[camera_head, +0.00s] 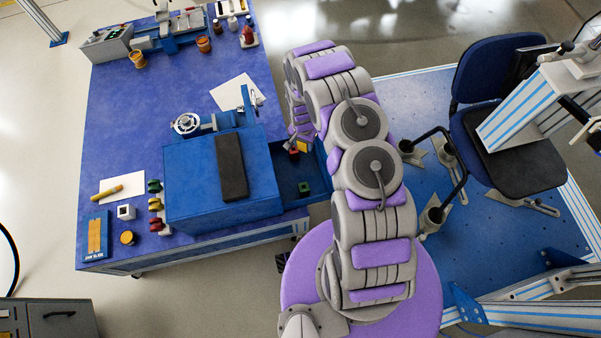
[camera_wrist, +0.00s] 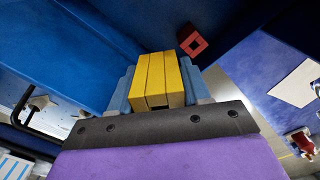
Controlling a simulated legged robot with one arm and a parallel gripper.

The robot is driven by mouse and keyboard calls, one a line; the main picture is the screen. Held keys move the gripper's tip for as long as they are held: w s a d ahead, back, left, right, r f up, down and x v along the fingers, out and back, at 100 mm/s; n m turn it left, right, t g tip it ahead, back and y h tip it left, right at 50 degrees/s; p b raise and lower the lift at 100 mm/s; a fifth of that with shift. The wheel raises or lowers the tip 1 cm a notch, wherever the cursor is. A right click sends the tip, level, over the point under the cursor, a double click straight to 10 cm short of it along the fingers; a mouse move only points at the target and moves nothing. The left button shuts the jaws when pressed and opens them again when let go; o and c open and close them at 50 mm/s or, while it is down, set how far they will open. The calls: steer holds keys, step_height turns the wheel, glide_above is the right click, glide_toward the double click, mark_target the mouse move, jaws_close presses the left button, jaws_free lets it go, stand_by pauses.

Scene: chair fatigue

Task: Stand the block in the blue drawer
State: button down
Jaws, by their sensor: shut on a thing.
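My gripper (camera_wrist: 160,84) is shut on a yellow block (camera_wrist: 158,78) with lengthwise grooves, its blue fingers on either side of it. In the head view, a small part of the yellow block (camera_head: 302,146) shows at my gripper (camera_head: 298,142), mostly hidden by my arm. The open blue drawer (camera_head: 287,186) sticks out from the right side of the blue cabinet (camera_head: 190,175). My gripper is over or within the drawer's far end. I cannot tell whether the block touches the drawer floor.
A red hollow block (camera_wrist: 191,40) is close to the yellow block. A green block (camera_head: 304,187) lies in the near part of the drawer. A dark slab (camera_head: 231,167) lies on the cabinet. A blue office chair (camera_head: 505,120) stands at the right.

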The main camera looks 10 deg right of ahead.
steer(key=s+a+f+m, duration=0.1)
steer(key=s+a+f, duration=0.1)
steer(key=a+f, duration=0.25)
steer(key=b, duration=0.2)
glide_above(300, 174)
steer(key=f, duration=0.8)
steer(key=shift+a, duration=0.25)
steer(key=shift+w+a+f, duration=0.1)
steer(key=shift+a+f, duration=0.25)
steer(key=shift+a, duration=0.15)
steer(key=shift+f, duration=0.35)
steer(key=d+f, duration=0.1)
steer(key=d+f+b, duration=0.1)
steer(key=f, duration=0.1)
steer(key=shift+f, duration=0.1)
steer(key=shift+a, duration=0.65)
steer(key=c, duration=0.8)
jaws_free()
steer(key=shift+a, duration=0.2)
steer(key=shift+o, duration=0.9)
steer(key=shift+d, duration=0.1)
steer(key=shift+o, duration=0.6)
steer(key=shift+d, duration=0.55)
